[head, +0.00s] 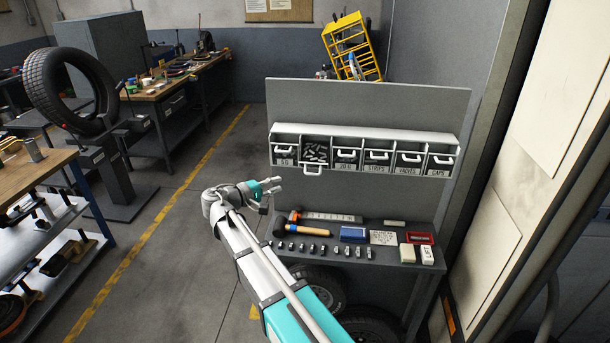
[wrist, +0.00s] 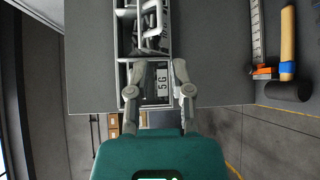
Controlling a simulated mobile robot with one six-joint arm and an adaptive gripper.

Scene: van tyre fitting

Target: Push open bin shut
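A white rack (head: 365,133) with a row of labelled bins is fixed to the grey panel. The open bin (head: 314,170), second from the left, is tilted or pulled out and shows small grey pieces inside. The other bins sit closed. My gripper (head: 270,187) is below and left of the open bin, apart from it in the head view. In the wrist view, my gripper (wrist: 160,72) has its two fingers apart with nothing between them. The closed 5 G bin (wrist: 161,86) shows behind that gap, and the open bin (wrist: 153,28) is just above it.
Below the rack, a grey shelf (head: 400,276) holds a hammer (head: 306,230), a steel ruler (head: 335,217), small boxes (head: 384,238) and a row of small metal pieces. A tyre (head: 70,90) stands at the left.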

